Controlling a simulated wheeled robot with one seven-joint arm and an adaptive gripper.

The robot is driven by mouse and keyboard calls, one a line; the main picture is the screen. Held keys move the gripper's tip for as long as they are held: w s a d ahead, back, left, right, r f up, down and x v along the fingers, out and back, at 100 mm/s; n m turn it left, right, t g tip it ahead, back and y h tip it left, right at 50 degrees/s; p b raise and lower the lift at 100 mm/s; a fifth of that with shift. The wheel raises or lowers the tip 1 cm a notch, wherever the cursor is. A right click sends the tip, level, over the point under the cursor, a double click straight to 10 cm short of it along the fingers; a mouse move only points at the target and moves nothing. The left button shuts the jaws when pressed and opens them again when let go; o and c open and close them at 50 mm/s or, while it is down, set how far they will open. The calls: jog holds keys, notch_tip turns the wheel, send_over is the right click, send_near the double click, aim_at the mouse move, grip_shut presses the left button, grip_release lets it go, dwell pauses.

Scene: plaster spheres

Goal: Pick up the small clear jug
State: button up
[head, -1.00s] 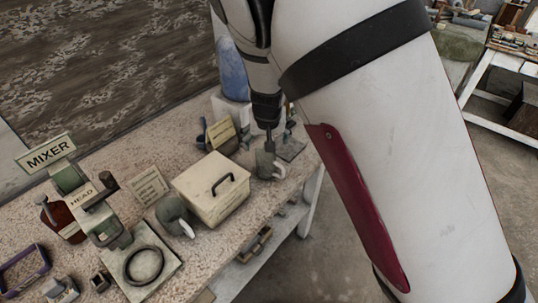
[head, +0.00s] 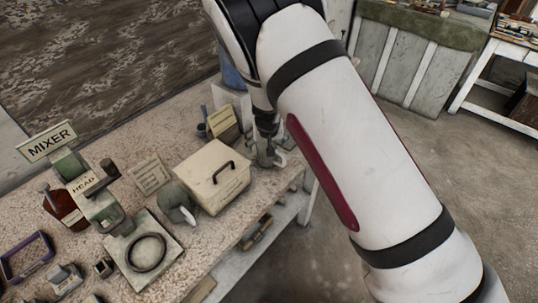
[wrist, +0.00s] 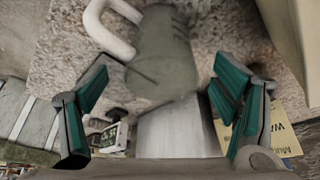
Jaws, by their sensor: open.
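A small grey-green jug with a pale handle fills the upper middle of the wrist view (wrist: 165,60); it does not look plainly clear there. My gripper (wrist: 160,85) is open, with its two teal-padded fingers spread apart to the left and right of the near end of the jug. Nothing is held. In the head view my gripper (head: 265,152) is down at the jug's place near the bench's right edge, and hides most of the jug. I cannot tell whether a finger touches it.
A cream box with a black handle (head: 212,178) stands just left of my gripper. A similar grey-green jug (head: 175,200) stands left of the box. A yellowish card (head: 222,122) stands behind. The bench (head: 255,208) ends close on the right.

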jog(key=c, duration=1.6)
jog(key=shift+r, duration=0.15)
jog(key=s+r+b, duration=0.1)
jog(key=s+r, duration=0.1)
jog(key=s, duration=0.6)
jog(key=s+r, duration=0.3)
jog(key=s, duration=0.5)
jog(key=shift+m+h, duration=0.3)
jog(key=shift+m, duration=0.4)
jog(key=w+d, duration=0.4)
jog(key=d, duration=0.3)
jog(key=w+d+r, duration=0.1)
jog(key=w+d, duration=0.3)
jog(key=d, duration=0.3)
jog(key=w+d, duration=0.4)
jog(key=d, duration=0.4)
jog(key=shift+w+r, duration=0.2)
jog(key=shift+r, duration=0.1)
